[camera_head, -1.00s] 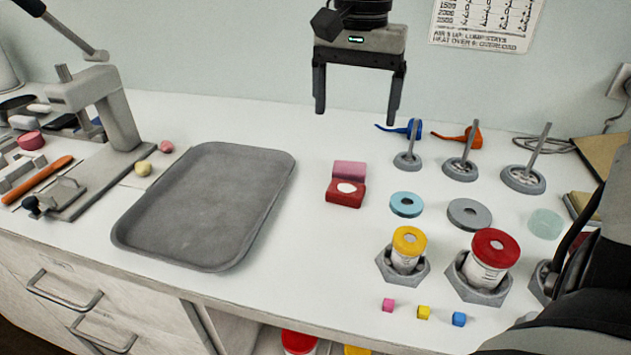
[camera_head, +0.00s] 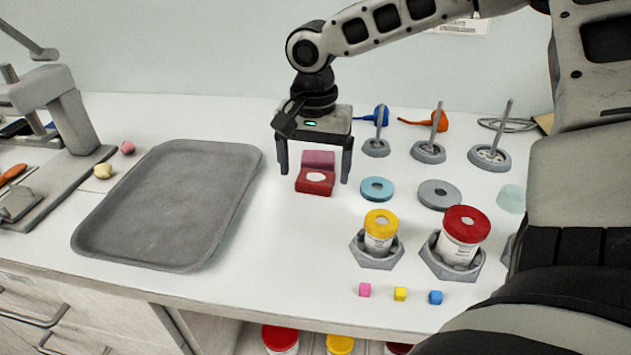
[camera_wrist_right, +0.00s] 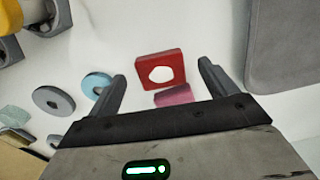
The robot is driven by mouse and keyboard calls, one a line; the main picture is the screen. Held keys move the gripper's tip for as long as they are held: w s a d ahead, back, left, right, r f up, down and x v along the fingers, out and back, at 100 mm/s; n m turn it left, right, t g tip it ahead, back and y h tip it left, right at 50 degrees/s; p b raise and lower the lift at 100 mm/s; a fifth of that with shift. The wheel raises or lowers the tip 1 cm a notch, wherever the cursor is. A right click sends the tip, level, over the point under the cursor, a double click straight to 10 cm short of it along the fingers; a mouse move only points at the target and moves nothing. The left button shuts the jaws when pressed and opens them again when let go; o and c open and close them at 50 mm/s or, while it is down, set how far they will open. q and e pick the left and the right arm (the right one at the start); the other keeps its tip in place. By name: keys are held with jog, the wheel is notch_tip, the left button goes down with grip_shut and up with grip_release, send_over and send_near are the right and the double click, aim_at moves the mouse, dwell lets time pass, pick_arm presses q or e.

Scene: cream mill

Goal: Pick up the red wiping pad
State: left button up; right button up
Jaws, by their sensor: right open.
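The red wiping pad (camera_head: 315,184) is a small red block with a white oval on its face. It sits on the bench to the right of the grey tray. A pink block (camera_head: 318,158) stands directly behind it, seemingly touching. My right gripper (camera_head: 314,178) is open above the pair, its fingers to the left and right of them. In the right wrist view the red pad (camera_wrist_right: 161,71) and the pink block (camera_wrist_right: 174,96) lie between the two open fingers (camera_wrist_right: 161,78), with nothing gripped. My left gripper is not in view.
The grey tray (camera_head: 86,238) lies to the left. A blue ring (camera_head: 365,191) and a grey ring (camera_head: 425,197) lie right of the pad. Yellow-lidded (camera_head: 381,219) and red-lidded (camera_head: 466,220) jars stand in front right. Small cubes (camera_head: 400,294) lie near the front edge.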

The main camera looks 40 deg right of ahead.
notch_tip(320, 180, down, 2)
jog(key=shift+f, duration=0.1)
jog(key=shift+c, duration=0.4)
jog(key=c, duration=1)
